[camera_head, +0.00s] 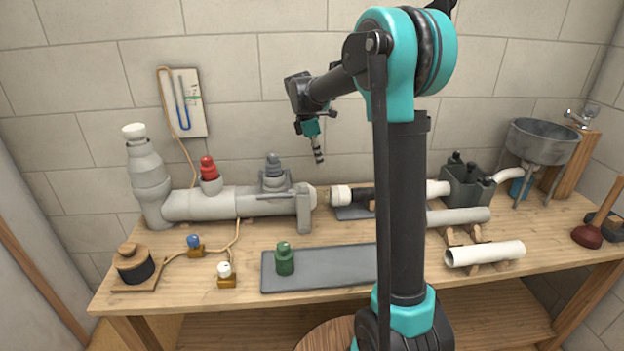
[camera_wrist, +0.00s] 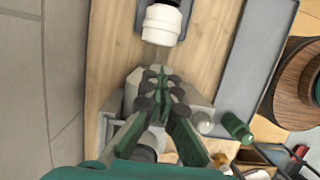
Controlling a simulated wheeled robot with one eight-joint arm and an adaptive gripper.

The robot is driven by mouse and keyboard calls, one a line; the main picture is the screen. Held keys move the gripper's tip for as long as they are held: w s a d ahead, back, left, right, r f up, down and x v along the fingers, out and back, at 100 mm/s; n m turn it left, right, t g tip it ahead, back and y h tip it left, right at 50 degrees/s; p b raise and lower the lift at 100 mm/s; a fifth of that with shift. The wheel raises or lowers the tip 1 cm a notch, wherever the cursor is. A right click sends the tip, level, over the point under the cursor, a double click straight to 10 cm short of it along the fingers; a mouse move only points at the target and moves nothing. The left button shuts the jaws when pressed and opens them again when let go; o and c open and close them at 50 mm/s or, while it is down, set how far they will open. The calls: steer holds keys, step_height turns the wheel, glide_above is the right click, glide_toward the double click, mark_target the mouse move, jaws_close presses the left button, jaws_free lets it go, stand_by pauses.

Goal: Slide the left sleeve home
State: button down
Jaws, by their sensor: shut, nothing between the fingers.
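A white sleeve (camera_head: 341,195) sits at the left end of a black pipe piece (camera_head: 362,194), low over the bench. It also shows at the top of the wrist view (camera_wrist: 160,25). A grey pipe (camera_head: 235,202) ends to its left, with a small gap between them. A white sleeve (camera_head: 438,188) also shows on the right side, partly behind my arm. My gripper (camera_head: 318,156) is shut and empty, pointing down above the right end of the grey pipe. In the wrist view its fingers (camera_wrist: 160,78) are together, short of the white sleeve and not touching it.
A grey valve block (camera_head: 465,187) stands to the right, near a metal basin (camera_head: 543,142). Loose pipes (camera_head: 485,254) lie on wooden cradles in front. A grey mat (camera_head: 330,268) holds a green cylinder (camera_head: 285,258). A red-capped fitting (camera_head: 209,174) rises from the grey pipe. The air above the sleeve looks clear.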

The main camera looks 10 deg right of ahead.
mark_target(342, 188)
steer(key=x, duration=1)
steer(key=shift+r, duration=0.1)
steer(key=shift+d, duration=2.6)
steer(key=v, duration=1)
steer(key=s+d+f+m+t+y, duration=0.1)
steer(key=s+f+m, duration=0.4)
steer(key=s, duration=0.5)
steer(key=s+f+m+t+y, duration=0.1)
steer(key=s+f+m, duration=0.4)
steer(key=s, duration=0.5)
steer(key=s+d+f+m+t, duration=0.1)
steer(key=s+f+m+t, duration=0.1)
steer(key=s+f+m, duration=0.3)
steer(key=shift+s+d+f+m+y, duration=0.1)
steer(key=shift+s+d+m+y, duration=0.1)
steer(key=shift+s+m, duration=0.9)
steer(key=shift+s+d+f+m+y, duration=0.15)
steer(key=shift+s+m, duration=0.25)
steer(key=shift+s, duration=1.35)
steer(key=shift+r, duration=0.1)
